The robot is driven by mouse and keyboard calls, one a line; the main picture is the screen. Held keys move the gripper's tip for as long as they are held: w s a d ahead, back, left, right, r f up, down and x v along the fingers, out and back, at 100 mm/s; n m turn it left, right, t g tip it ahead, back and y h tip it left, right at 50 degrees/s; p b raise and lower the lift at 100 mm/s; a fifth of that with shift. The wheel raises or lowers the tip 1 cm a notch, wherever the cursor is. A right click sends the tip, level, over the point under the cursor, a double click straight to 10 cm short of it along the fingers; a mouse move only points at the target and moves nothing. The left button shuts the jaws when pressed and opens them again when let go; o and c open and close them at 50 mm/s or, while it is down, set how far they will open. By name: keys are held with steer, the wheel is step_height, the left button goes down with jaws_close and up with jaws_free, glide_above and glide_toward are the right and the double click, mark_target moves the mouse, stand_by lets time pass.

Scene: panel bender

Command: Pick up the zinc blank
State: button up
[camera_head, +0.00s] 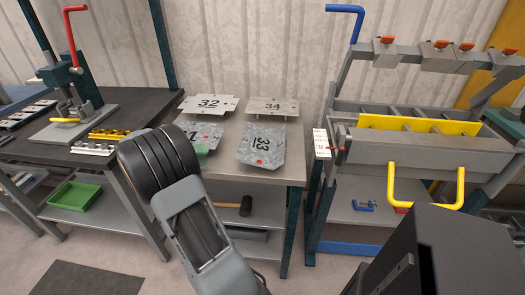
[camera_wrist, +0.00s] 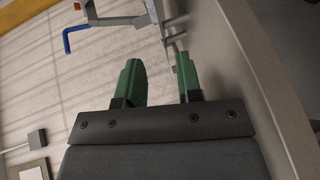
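Several flat cut blanks lie on the middle table (camera_head: 285,150) in the head view. Blank 33 (camera_head: 264,140) is mottled blue-grey at the front right. Another mottled grey blank (camera_head: 208,130) at the front left is partly hidden by my arm, and its number is mostly covered. Blank 32 (camera_head: 195,105) is pale, and blank 34 (camera_head: 285,107) is beige-grey. No label names the zinc one; the mottled surfaces look zinc-like. My gripper (camera_wrist: 160,78) has two green fingers apart with nothing between them in the wrist view. In the head view it is mostly hidden behind my arm.
A bending machine (camera_head: 415,145) with yellow inserts and a blue handle stands at the right. A bench with a red-handled lever press (camera_head: 72,80) is at the left. A green tray (camera_head: 75,194) and a mallet (camera_head: 240,205) lie on lower shelves. A corrugated wall stands behind.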

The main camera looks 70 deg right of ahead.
mark_target(241, 151)
steer(key=x, duration=1.3)
steer(key=shift+s+d+r, duration=0.1)
steer(key=shift+s+d, duration=0.05)
steer(key=shift+d, duration=0.1)
steer(key=shift+c, duration=0.3)
jaws_close()
stand_by(0.7)
